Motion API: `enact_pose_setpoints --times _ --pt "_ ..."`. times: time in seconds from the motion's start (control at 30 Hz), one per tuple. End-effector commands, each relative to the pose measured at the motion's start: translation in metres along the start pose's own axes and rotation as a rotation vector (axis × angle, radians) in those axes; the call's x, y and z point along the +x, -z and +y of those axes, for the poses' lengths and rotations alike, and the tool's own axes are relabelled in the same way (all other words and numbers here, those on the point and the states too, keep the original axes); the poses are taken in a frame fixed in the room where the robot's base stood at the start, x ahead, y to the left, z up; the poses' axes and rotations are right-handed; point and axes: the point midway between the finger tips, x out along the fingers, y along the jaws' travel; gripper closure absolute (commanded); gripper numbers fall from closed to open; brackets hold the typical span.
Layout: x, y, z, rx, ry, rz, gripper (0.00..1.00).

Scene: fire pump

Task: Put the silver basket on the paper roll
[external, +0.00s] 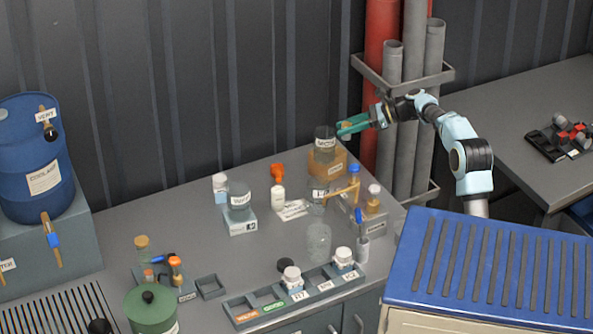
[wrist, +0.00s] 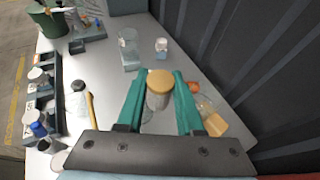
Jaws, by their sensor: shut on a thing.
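My gripper (external: 352,126) has green fingers and is shut on a small clear jar with a round tan lid. The jar (wrist: 158,96) sits between the fingers (wrist: 160,90) in the wrist view, and its lid faces the camera. I cannot make out a silver basket or a paper roll in either view.
A grey tray (external: 300,297) holds white jars at the front. Red and grey pipes (external: 383,90) rise behind. Bare bench shows at left.

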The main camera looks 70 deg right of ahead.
Motion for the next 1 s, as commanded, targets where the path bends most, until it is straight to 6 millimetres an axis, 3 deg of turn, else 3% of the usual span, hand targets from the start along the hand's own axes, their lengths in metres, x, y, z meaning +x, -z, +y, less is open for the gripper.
enact_pose_setpoints --times 0.03,0.2,0.4,0.67,1.0 --pt "0.025 0.003 -0.002 0.002 0.026 0.000 1.00" --pt "0.082 -0.029 -0.005 0.041 0.129 -0.003 1.00" --pt "0.123 -0.065 0.003 0.076 0.208 -0.002 1.00" --pt "0.155 -0.095 0.018 0.099 0.256 -0.001 1.00" --pt "0.173 -0.113 0.030 0.117 0.279 0.002 1.00"
